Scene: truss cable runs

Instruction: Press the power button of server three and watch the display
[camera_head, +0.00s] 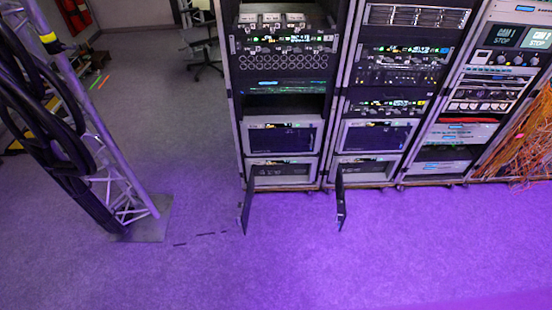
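Three tall equipment racks stand ahead of me: a left rack (240,150), a middle rack (339,130) and a right rack (466,70). The left rack holds a large dark-fronted unit (283,137) with a similar unit (282,170) below it. The middle rack holds a matching upper unit (372,136) and lower unit (365,169). I cannot tell which is server three, and no power button is clear at this size. Small lit displays (522,36) show at the top of the right rack.
A metal truss (130,185) with black cables stands at left. Orange cables (522,135) hang at far right. The purple-lit floor (270,265) in front is mostly clear.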

